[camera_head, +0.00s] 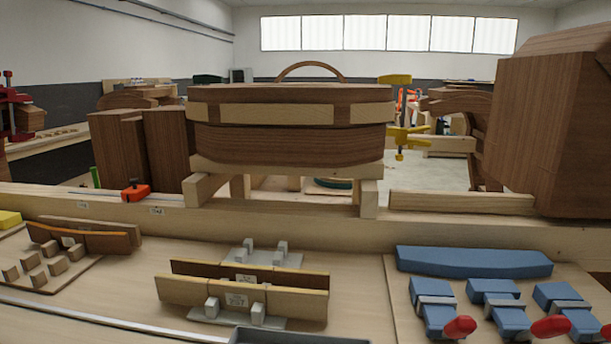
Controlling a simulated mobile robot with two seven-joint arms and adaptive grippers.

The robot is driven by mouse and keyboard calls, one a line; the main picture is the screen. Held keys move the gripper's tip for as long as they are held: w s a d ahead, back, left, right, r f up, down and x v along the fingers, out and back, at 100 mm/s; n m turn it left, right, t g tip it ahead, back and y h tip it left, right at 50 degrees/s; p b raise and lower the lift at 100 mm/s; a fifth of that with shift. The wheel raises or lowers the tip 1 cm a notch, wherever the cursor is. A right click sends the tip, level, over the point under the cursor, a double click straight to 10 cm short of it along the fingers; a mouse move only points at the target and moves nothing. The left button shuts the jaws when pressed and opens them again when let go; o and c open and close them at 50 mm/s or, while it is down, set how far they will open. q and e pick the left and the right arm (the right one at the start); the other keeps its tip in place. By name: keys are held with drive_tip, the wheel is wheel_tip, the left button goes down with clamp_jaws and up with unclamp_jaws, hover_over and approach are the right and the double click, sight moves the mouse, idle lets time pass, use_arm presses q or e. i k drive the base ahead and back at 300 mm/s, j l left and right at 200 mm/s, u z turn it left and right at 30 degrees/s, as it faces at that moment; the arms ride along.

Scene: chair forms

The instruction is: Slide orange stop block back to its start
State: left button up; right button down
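The orange stop block (136,193) is small, with a dark knob on top. It sits at the left on the long pale wooden beam, on or beside a thin metal rail (68,189) that runs along the beam. Small white labels (157,211) are fixed to the beam's front face near the block. Neither of my grippers shows in the head view.
A large curved wooden form (290,145) stands on pale legs behind the beam. Brown wooden blocks (145,147) stand behind the stop block. In front are a slotted wooden jig (241,294), a peg board at left and blue clamps with red handles (493,297) at right.

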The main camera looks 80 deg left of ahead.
sight(135, 193)
drive_tip(key=u, duration=3.55)
drive_tip(key=i+j, duration=0.15)
drive_tip(key=j, duration=0.25)
drive_tip(key=i+j, duration=0.15)
drive_tip(key=j, duration=0.25)
drive_tip(key=i+j+u, duration=0.1)
drive_tip(key=j, duration=0.3)
